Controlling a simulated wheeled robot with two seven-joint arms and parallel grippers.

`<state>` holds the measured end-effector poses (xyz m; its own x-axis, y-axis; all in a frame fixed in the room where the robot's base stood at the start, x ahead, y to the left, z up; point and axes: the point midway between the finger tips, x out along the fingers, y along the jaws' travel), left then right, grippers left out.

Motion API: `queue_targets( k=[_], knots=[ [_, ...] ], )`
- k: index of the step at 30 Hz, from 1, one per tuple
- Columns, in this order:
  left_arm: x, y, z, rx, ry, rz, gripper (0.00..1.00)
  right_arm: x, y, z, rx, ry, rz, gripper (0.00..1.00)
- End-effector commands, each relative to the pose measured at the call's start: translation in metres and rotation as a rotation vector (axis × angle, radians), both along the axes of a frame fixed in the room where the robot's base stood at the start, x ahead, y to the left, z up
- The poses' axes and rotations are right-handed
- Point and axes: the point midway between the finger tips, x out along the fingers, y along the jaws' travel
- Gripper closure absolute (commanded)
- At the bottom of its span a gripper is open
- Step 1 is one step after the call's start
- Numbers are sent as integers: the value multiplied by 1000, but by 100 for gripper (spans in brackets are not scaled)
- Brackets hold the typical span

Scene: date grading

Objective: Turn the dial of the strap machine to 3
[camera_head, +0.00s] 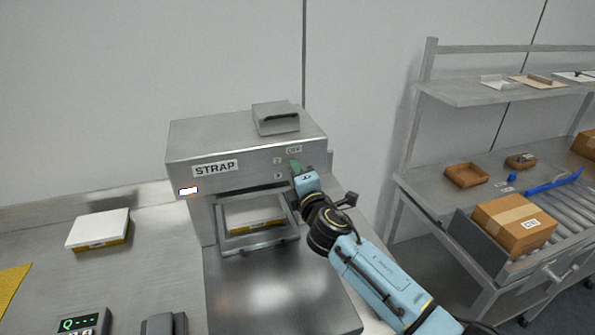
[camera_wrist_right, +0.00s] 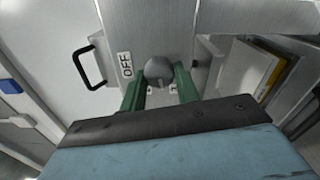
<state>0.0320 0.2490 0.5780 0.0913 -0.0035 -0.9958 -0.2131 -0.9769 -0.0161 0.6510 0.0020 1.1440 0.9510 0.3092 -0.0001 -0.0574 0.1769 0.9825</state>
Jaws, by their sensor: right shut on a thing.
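The strap machine (camera_head: 245,143) is a steel box marked STRAP, standing on the steel bench. Its dial (camera_wrist_right: 159,71) is a round grey knob in the right wrist view, with an OFF label (camera_wrist_right: 125,65) beside it. My right gripper (camera_wrist_right: 160,85) has its green fingers shut on the dial, one on each side. In the head view my right gripper (camera_head: 297,168) is at the front right of the machine and hides the dial. The number the dial points to cannot be read. My left gripper is not in view.
A white and yellow box (camera_head: 252,215) lies in the machine's framed opening. Another white box (camera_head: 98,229) lies on the bench at left, near a keypad (camera_head: 83,322). A cardboard box (camera_head: 513,226) stands on the roller conveyor at right.

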Motion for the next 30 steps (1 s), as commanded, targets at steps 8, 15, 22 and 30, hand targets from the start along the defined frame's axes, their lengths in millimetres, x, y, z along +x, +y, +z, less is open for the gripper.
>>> queue_targets(
  k=[8, 15, 22, 30],
  knots=[
    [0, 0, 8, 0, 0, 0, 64, 0, -1, -1, -197, -62, 0, 92],
    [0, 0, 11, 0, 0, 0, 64, 0, -1, -1, -294, -95, 0, 92],
    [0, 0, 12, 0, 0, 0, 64, 0, -1, -2, -332, -107, 0, 92],
    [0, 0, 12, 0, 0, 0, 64, 0, -1, -2, -339, -109, 0, 92]
  ],
)
